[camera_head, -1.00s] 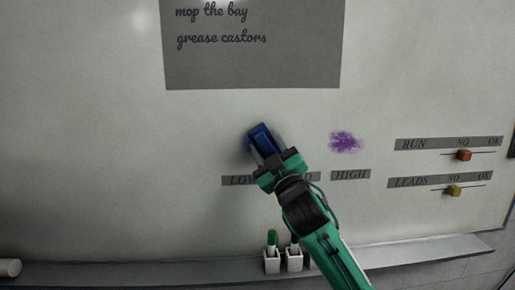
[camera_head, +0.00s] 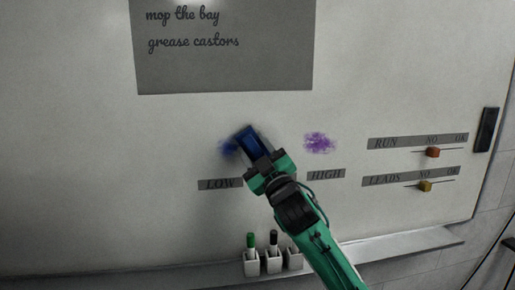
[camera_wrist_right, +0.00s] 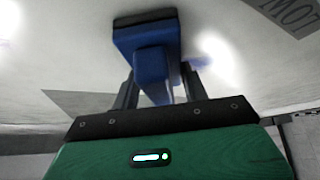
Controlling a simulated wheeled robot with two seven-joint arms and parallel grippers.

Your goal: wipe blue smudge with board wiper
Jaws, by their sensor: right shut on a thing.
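The blue smudge (camera_head: 227,147) is on the whiteboard, above the LOW label, and shows just left of the board wiper. The blue board wiper (camera_head: 252,139) with a dark pad is held against or very near the board; I cannot tell whether it touches. It may hide part of the smudge. My right gripper (camera_head: 260,161) is shut on the wiper's handle. In the right wrist view the wiper (camera_wrist_right: 148,35) stands between the fingers of the gripper (camera_wrist_right: 153,90), and a faint bluish patch (camera_wrist_right: 200,62) shows beside it. My left gripper is not in view.
A purple smudge (camera_head: 320,143) is to the right of the wiper. The RUN slider (camera_head: 432,152) and LEADS slider (camera_head: 425,186) are farther right. A grey note panel (camera_head: 225,60) is above. Marker holders (camera_head: 272,263) stand on the tray ledge (camera_head: 405,243) below.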

